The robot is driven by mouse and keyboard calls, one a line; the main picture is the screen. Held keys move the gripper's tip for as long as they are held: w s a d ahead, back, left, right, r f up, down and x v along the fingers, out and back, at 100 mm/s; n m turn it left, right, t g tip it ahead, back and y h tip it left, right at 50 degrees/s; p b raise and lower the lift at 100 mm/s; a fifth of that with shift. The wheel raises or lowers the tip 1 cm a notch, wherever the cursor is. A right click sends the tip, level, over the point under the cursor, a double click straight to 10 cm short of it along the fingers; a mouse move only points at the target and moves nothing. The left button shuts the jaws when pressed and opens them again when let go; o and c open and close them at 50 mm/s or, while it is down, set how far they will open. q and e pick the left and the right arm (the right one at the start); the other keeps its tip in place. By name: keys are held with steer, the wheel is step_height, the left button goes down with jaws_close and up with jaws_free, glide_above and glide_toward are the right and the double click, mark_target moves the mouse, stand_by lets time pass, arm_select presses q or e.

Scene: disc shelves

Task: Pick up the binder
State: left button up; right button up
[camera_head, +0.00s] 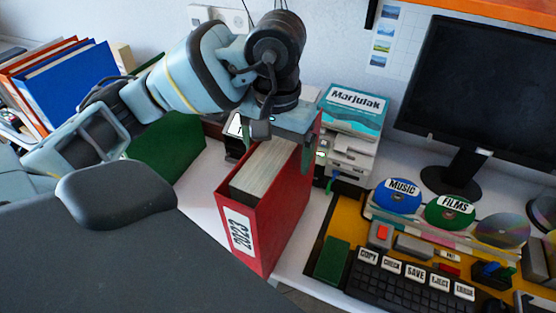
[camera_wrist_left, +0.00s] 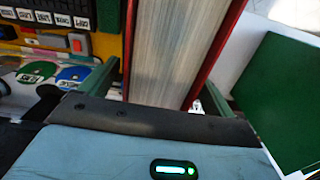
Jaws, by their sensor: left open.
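The red binder (camera_head: 265,228) stands upright on the white desk, with a white "2023" label on its spine and its pages showing at the top. My left gripper (camera_head: 283,143) is over the binder's far upper part and points down. It is open. In the left wrist view, the fingers of my left gripper (camera_wrist_left: 158,90) lie on either side of the red binder (camera_wrist_left: 215,45), with the pages between them. I cannot tell whether the fingers touch the covers. My right gripper is not in view.
A green binder (camera_head: 165,150) stands left of the red one. Blue and orange binders (camera_head: 70,85) lean at the far left. On the right are a box labelled "Marjulak" (camera_head: 352,110), a yellow panel with a keyboard (camera_head: 400,285), labelled discs (camera_head: 398,195) and a monitor (camera_head: 480,85).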

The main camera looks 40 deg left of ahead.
arm_select(q)
steer(key=shift+f, duration=0.35)
jaws_close()
stand_by(0.4)
